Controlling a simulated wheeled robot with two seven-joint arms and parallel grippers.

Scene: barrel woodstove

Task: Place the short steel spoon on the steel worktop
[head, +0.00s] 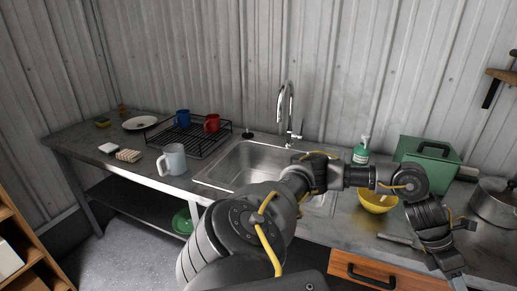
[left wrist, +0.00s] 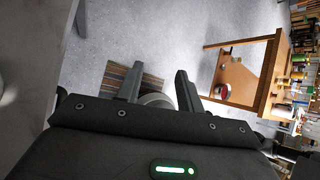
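The steel worktop (head: 345,228) runs along the corrugated wall in the head view. A slim grey object (head: 398,241) lies on it by the front edge, partly covered by my arm; I cannot tell whether it is the short steel spoon. No other spoon is recognisable. An arm of mine crosses the sink from the bottom middle and bends down at the right; its fingertips are not clear there. In the left wrist view my left gripper (left wrist: 155,85) has its fingers apart above the floor, and a pale round thing shows beyond them, apparently not gripped. My right gripper is not identifiable.
A sink (head: 240,165) and tap (head: 286,110) are mid-counter. A yellow bowl (head: 377,202), soap bottle (head: 361,152), green box (head: 425,155) and pot (head: 493,203) crowd the right. A white mug (head: 173,160) and dish rack (head: 187,140) stand left. A wooden drawer front (head: 350,267) is below.

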